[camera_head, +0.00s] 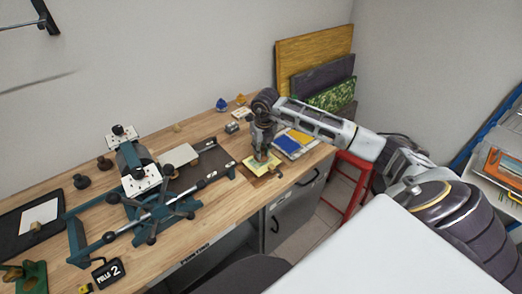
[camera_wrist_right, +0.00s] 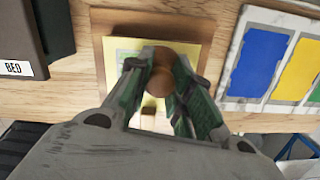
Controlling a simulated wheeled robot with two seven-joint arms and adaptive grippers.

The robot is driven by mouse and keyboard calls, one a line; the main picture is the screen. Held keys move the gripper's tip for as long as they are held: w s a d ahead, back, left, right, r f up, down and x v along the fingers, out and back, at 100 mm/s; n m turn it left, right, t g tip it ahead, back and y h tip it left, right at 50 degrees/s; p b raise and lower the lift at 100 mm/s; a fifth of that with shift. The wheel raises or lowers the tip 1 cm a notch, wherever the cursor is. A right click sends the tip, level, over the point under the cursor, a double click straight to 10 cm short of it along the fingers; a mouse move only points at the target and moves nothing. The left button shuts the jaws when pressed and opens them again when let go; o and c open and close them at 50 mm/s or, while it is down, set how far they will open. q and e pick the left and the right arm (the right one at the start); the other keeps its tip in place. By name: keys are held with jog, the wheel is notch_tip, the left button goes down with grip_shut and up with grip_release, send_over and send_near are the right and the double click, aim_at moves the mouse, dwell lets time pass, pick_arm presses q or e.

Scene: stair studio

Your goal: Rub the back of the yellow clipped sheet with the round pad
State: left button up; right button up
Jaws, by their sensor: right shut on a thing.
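The yellow sheet (camera_head: 251,169) lies on a brown board near the front edge of the wooden bench. In the right wrist view the sheet (camera_wrist_right: 113,71) shows a pale green patch, partly hidden by my fingers. My right gripper (camera_head: 263,152) points down over the sheet. In the wrist view its green-padded fingers (camera_wrist_right: 161,84) are shut on a brown round piece, which looks like the handle of the round pad (camera_wrist_right: 160,58). The pad's underside is hidden, so I cannot tell whether it touches the sheet. The clip is not clear. My left gripper is out of view.
A teal hand press (camera_head: 150,185) with a long bar fills the bench's left half. A panel with blue and yellow patches (camera_head: 293,144) lies just right of the sheet. A red stool (camera_head: 349,188) stands beyond the bench end. Small blocks and knobs lie behind.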

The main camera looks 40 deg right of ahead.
jog(key=shift+d, duration=0.15)
jog(key=shift+d+f+b, duration=0.1)
jog(key=shift+d+b, duration=0.25)
jog(key=shift+d, duration=0.5)
jog(key=shift+s, duration=0.6)
jog(key=shift+a, duration=0.2)
jog(key=shift+a, duration=0.75)
jog(key=shift+a, duration=0.15)
dwell(0.4)
jog(key=shift+s+a, duration=0.15)
jog(key=shift+a, duration=0.75)
